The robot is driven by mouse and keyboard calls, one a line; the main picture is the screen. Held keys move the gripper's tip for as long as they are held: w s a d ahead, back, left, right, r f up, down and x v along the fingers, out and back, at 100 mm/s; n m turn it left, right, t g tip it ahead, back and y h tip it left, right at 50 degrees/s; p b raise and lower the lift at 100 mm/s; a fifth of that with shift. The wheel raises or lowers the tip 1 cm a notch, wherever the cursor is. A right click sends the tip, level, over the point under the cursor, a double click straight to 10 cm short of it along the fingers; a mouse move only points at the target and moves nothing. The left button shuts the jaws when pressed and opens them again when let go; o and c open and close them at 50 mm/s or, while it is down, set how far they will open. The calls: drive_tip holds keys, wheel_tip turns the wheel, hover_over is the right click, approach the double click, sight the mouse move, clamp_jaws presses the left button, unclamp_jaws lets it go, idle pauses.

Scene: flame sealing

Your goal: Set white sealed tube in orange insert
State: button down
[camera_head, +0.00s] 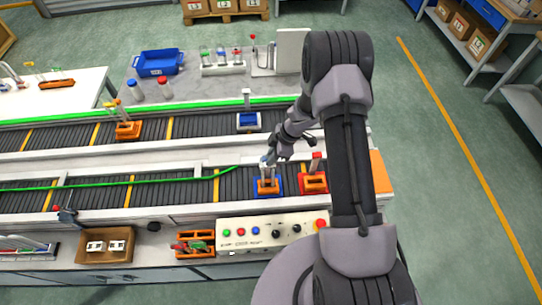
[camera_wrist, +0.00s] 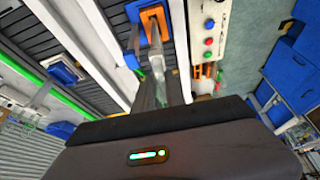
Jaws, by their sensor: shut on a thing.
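My gripper (camera_head: 266,160) points down over the near conveyor and is shut on the white tube (camera_head: 267,172). The tube stands roughly upright at the orange insert (camera_head: 268,188), which sits in a blue carrier (camera_head: 257,193). I cannot tell whether the tube's lower end is inside the insert or just above it. In the wrist view the pale tube (camera_wrist: 154,32) runs from between my fingers toward the orange insert (camera_wrist: 158,14), with the blue carrier (camera_wrist: 132,12) beside it. My fingers hide part of the tube.
Just right stands a red carrier (camera_head: 314,184) with a red-topped tube. A control panel (camera_head: 270,233) lies in front.

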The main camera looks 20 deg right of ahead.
drive_tip(key=c, duration=1.3)
unclamp_jaws()
drive_tip(key=p+v, duration=0.1)
drive_tip(key=v, duration=1.6)
drive_tip(key=shift+d+r, duration=0.15)
